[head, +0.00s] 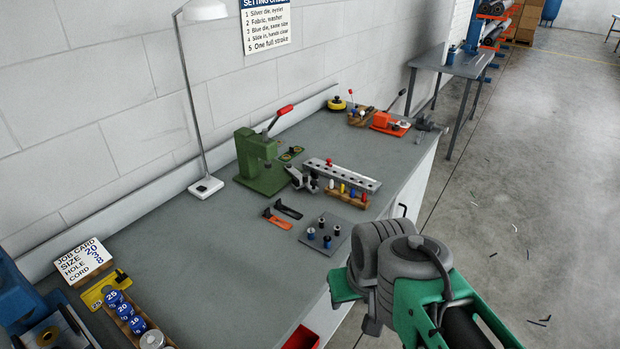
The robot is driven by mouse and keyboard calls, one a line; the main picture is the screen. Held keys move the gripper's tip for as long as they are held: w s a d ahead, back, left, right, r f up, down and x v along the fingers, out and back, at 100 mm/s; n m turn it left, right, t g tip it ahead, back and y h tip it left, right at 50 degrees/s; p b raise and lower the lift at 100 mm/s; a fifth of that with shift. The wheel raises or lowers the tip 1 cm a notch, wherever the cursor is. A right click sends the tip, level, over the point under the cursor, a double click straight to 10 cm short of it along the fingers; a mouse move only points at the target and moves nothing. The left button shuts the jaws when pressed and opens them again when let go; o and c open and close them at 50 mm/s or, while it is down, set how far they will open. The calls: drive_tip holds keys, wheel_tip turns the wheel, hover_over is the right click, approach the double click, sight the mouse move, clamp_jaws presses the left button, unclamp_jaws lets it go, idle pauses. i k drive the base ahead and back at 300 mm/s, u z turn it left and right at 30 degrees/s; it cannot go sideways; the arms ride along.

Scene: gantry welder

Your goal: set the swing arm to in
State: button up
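A green bench press (258,163) with a red-tipped lever (284,110) stands on the grey workbench, left of the bench's middle. A small grey metal piece (298,178) sticks out at the right of the press base, and it looks like the swing arm. It appears turned out to the right of the base, but it is too small to tell its exact position. Dark cylinders stand at its end. My green and grey arm fills the lower right, in front of the bench edge. My gripper's fingertips do not show, and nothing of mine touches the press.
A grey hole block (342,175) and a wooden rack of coloured tools (346,194) lie right of the press. A die plate (325,234) and two small orange and black tools (277,219) lie in front. A lamp (206,187) stands left.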

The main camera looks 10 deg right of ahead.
sight(300, 175)
drive_tip(key=z, duration=1.55)
drive_tip(key=i, duration=2.05)
drive_tip(key=u, duration=3.6)
drive_tip(key=i, duration=0.5)
drive_tip(key=z, duration=0.05)
